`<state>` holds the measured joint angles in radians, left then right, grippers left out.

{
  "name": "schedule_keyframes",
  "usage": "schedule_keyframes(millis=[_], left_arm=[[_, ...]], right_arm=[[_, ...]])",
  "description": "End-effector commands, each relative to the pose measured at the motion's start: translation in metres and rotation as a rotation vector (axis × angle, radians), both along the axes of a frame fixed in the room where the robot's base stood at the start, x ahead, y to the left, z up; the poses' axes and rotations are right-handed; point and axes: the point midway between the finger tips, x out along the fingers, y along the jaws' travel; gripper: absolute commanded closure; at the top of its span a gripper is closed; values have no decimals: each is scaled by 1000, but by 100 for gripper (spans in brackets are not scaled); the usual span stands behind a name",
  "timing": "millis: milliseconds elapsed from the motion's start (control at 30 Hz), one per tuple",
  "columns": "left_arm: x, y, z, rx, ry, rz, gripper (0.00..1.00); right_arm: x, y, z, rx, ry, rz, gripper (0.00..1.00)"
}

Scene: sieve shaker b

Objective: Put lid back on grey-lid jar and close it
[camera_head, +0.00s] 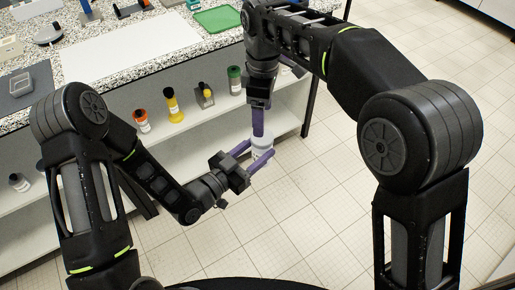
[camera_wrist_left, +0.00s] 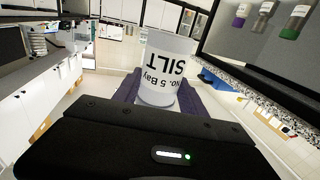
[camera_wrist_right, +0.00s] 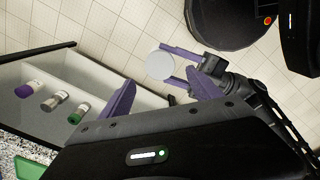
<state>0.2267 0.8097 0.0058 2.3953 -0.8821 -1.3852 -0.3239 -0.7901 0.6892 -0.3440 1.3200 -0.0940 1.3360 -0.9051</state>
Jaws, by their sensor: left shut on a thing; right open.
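A white jar (camera_head: 262,150), printed "No. 5 Bay SILT" in the left wrist view (camera_wrist_left: 167,68), is held in the air in front of the shelf. My left gripper (camera_head: 259,149) is shut on it, with purple fingers on either side. My right gripper (camera_head: 258,132) points down just above the jar in the head view. In the right wrist view it is open and empty (camera_wrist_right: 163,92), and the jar's round, pale grey end face (camera_wrist_right: 159,66) shows beyond its fingers. I cannot tell whether that face is the lid.
The speckled counter (camera_head: 218,41) carries a green tray (camera_head: 216,19), a grey tray (camera_head: 28,86) and a white sheet. On the shelf below stand orange-topped (camera_head: 141,121), yellow (camera_head: 174,105) and green-topped (camera_head: 235,80) containers. Open tiled floor lies to the right.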

Motion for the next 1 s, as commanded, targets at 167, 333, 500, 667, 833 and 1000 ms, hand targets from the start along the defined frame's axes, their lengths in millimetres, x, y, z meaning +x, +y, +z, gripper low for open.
schedule_keyframes(millis=[167,333,500,667,833,1000], left_arm=[[0,0,0,-1,-1,0,100],[0,0,0,-1,-1,0,100],[0,0,0,-1,-1,0,100],[0,0,0,-1,-1,0,100],[0,0,0,-1,-1,0,100],[0,0,1,-1,-1,0,100]], right_arm=[[0,0,0,1,0,-1,27],[0,0,-3,0,1,-1,27],[0,0,-16,-1,2,0,27],[0,0,-37,-1,2,0,27],[0,-1,-62,-1,2,-1,27],[0,0,-77,0,1,-1,27]])
